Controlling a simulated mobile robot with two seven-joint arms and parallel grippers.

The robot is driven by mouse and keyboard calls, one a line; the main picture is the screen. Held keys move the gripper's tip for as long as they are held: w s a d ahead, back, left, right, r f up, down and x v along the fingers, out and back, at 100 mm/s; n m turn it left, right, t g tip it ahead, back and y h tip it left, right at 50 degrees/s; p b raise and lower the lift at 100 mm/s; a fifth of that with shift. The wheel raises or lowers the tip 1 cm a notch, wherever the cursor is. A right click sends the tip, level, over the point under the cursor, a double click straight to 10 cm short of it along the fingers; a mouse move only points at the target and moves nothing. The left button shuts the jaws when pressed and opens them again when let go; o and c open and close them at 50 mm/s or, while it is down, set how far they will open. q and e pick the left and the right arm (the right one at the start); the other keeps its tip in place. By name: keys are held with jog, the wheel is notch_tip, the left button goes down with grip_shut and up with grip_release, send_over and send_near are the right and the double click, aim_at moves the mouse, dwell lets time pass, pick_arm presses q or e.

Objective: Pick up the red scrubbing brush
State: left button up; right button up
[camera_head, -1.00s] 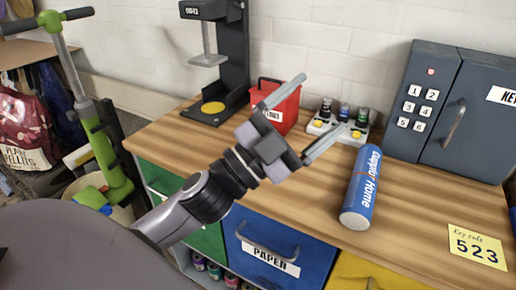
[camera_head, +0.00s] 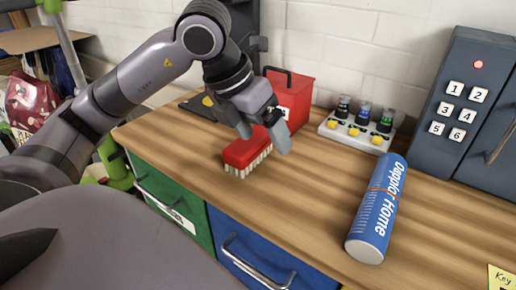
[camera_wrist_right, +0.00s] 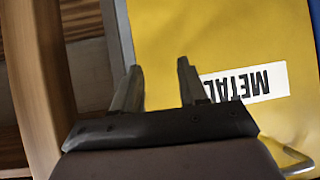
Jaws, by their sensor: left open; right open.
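The red scrubbing brush (camera_head: 243,155) has pale bristles and lies on the wooden worktop, bristles facing down and toward the front. My left gripper (camera_head: 264,145) is open above the brush's right end, fingers pointing down. One finger overlaps the brush in the picture; I cannot tell whether it touches. My right gripper (camera_wrist_right: 160,85) is open and empty in the right wrist view, in front of a yellow drawer (camera_wrist_right: 220,40) labelled METAL.
A red box (camera_head: 293,95) stands just behind the left gripper. A rack with small bottles (camera_head: 355,130) is to its right. A blue cylinder (camera_head: 376,210) lies on the worktop, and a grey keypad safe (camera_head: 470,80) stands at right. The worktop's middle is clear.

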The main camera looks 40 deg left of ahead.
aim_at(249, 146)
pick_arm(q)
jog(key=a+y, duration=0.1)
jog(key=a, duration=0.1)
jog(key=a+n+y+b, duration=0.1)
jog(key=a, duration=0.1)
jog(key=shift+w+a+f+b, duration=0.2)
jog(key=shift+b, duration=0.1)
jog(key=shift+a+f+n+y, duration=0.2)
jog(key=shift+a+n+y, duration=0.05)
jog(key=shift+n+y, duration=0.05)
jog(key=b+x, duration=0.1)
jog(key=x, duration=0.5)
jog(key=shift+w+a+f, duration=0.1)
jog(key=shift+f, duration=0.15)
pick_arm(e)
jog(key=shift+w+a+f, duration=0.1)
jog(key=shift+w+f, duration=0.15)
jog(key=shift+f, duration=0.35)
jog(key=shift+w+a+f, duration=0.1)
jog(key=shift+w+f, duration=0.1)
jog(key=shift+f, duration=0.35)
jog(key=shift+s+f, duration=0.1)
pick_arm(q)
jog(key=shift+f+b, duration=0.25)
jog(key=shift+b, duration=0.1)
pick_arm(e)
jog(key=shift+f, duration=0.3)
